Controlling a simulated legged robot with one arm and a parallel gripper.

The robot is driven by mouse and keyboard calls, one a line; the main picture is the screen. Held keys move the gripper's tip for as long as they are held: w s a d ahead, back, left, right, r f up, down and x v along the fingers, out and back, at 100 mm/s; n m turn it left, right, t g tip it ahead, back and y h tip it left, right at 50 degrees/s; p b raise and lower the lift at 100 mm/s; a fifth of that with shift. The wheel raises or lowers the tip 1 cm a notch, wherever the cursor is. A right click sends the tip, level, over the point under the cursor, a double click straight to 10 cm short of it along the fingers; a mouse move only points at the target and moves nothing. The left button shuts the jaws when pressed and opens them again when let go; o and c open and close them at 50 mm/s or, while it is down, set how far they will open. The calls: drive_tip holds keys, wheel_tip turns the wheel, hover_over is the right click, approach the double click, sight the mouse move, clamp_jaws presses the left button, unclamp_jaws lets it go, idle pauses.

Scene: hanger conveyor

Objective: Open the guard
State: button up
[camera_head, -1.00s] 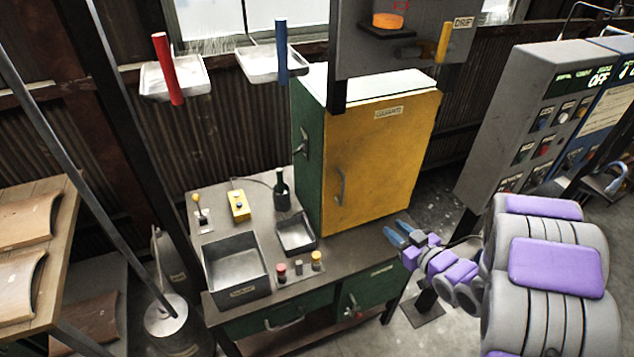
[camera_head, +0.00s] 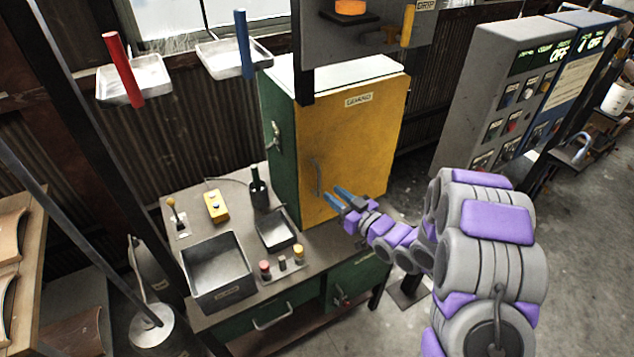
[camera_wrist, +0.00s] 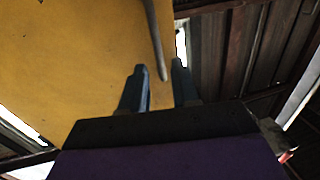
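The guard (camera_head: 365,140) is a yellow door on the front of a green cabinet, labelled "GUARD", and it looks closed. Its grey vertical bar handle (camera_head: 318,177) is on the left part of the door. My gripper (camera_head: 335,197) is just in front of the door, right beside and slightly below the handle. In the wrist view the handle (camera_wrist: 156,45) comes down between the two blue fingers (camera_wrist: 161,80), which are apart. I see no finger closed on the handle. The yellow door (camera_wrist: 70,60) fills the left of that view.
The bench holds a grey bin (camera_head: 215,270), a small tray (camera_head: 277,231), a dark bottle (camera_head: 258,188), a yellow box (camera_head: 215,205) and small buttons (camera_head: 283,262). A grey control panel (camera_head: 500,95) stands to the right. Trays with red and blue rods hang above.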

sight(320, 182)
drive_tip(key=x, duration=0.7)
drive_tip(key=shift+w+b, duration=0.15)
drive_tip(key=shift+b, duration=0.2)
drive_tip(key=shift+w+a, duration=0.2)
drive_tip(key=shift+a, duration=0.25)
drive_tip(key=shift+d, duration=0.15)
drive_tip(key=shift+d, duration=0.15)
clamp_jaws()
